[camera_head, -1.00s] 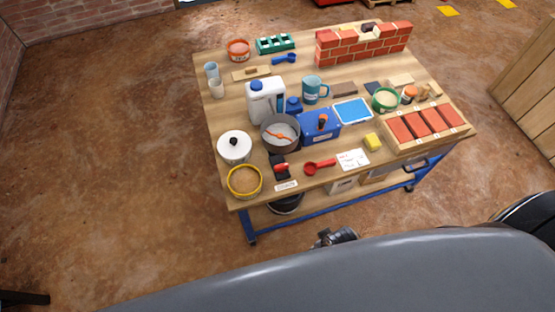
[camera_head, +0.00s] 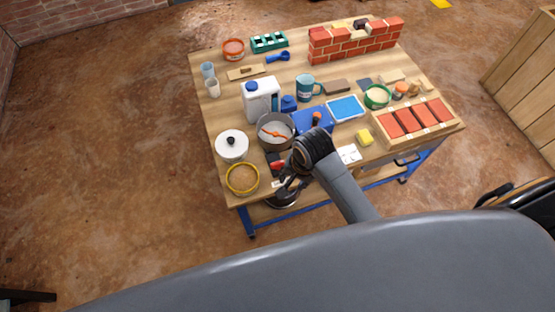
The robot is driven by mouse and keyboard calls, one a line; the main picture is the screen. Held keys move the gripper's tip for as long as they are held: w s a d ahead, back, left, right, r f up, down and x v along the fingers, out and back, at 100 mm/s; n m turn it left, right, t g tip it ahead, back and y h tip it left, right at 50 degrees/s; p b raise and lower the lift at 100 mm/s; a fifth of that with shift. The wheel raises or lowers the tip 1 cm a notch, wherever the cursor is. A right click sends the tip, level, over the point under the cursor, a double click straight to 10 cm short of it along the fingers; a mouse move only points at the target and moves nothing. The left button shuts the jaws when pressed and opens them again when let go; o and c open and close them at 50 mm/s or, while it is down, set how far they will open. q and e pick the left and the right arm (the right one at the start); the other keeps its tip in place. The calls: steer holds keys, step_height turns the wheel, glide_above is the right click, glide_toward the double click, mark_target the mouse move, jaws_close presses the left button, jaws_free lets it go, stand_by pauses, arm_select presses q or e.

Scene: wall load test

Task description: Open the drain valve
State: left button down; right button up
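A small dark fitting with a red handle (camera_head: 278,166), which looks like the drain valve, sits near the table's front edge. It is partly hidden by my gripper, and its handle position is too small to read. My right gripper (camera_head: 284,187) is just in front of and below it, over the table's front edge, with its dark fingers apart and nothing seen between them. I cannot tell whether it touches the handle. A pale label (camera_head: 276,184) beside the fingers is partly covered. A dark bucket (camera_head: 283,202) shows below the edge. My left gripper is not in view.
A grey pot (camera_head: 262,136) and a blue box with an orange knob (camera_head: 313,122) stand just behind. A white lidded pot (camera_head: 231,146) and a yellow-rimmed sieve (camera_head: 242,179) are at left. My forearm covers the red scoop's place.

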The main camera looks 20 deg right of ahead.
mark_target(277, 163)
steer(key=w+r+m+g, duration=0.1)
steer(key=w+m+g, duration=0.1)
steer(key=w+m, duration=0.85)
steer(key=shift+h, duration=0.5)
steer(key=w+f, duration=0.1)
steer(key=f, duration=0.3)
steer(key=f+b, duration=0.1)
steer(key=f, duration=0.4)
steer(key=w+f, duration=0.1)
steer(key=f, duration=0.3)
steer(key=shift+w+a+f+b, duration=0.15)
steer(key=shift+w+a+b, duration=0.05)
steer(key=shift+w+b, duration=0.15)
jaws_close()
